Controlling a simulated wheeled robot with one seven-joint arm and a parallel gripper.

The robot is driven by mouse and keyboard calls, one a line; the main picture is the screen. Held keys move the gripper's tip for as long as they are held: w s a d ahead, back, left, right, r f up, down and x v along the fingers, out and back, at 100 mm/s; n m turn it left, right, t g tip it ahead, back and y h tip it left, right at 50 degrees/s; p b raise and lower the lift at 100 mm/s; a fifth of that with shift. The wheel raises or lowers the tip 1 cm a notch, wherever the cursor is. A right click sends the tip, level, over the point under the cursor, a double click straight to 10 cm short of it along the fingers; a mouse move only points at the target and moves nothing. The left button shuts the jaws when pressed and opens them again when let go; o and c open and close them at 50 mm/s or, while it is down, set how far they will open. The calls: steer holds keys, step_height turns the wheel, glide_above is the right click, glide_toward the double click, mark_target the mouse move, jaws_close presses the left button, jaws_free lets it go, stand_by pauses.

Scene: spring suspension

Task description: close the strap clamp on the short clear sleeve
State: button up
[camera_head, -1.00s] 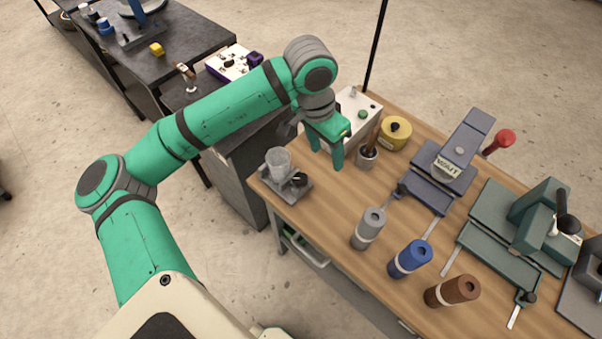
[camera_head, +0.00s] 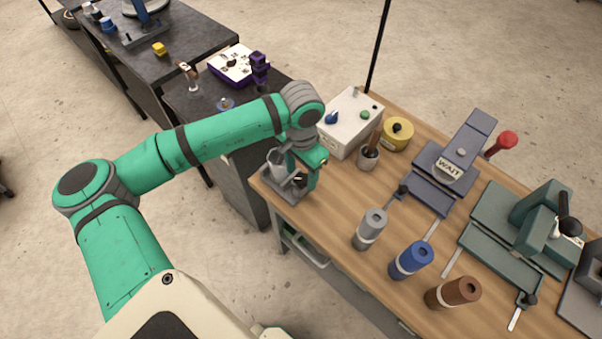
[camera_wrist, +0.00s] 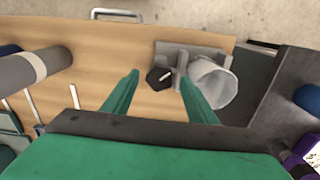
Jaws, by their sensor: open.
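The short clear sleeve (camera_wrist: 210,84) stands in a grey strap clamp (camera_wrist: 192,50) at the near left corner of the wooden bench. The clamp has a black knob (camera_wrist: 159,77) with a pale mark beside the sleeve. In the head view the sleeve (camera_head: 275,160) and clamp base (camera_head: 280,184) are partly covered by my gripper (camera_head: 298,180). In the wrist view my gripper (camera_wrist: 158,92) is open and empty. The knob appears between the fingertips, and the right finger overlaps the sleeve's edge. I cannot tell whether either finger touches the clamp, nor whether the strap is tight.
Behind the clamp are a white control box (camera_head: 350,122), a grey cup (camera_head: 369,156) and a yellow round container (camera_head: 397,134). Bare wood (camera_head: 325,205) lies right of the clamp.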

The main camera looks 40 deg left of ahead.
steer(key=shift+f, duration=0.4)
steer(key=shift+c, duration=0.4)
steer(key=c, duration=1)
steer(key=shift+m, duration=0.3)
steer(key=shift+m, duration=0.5)
steer(key=o, duration=1.1)
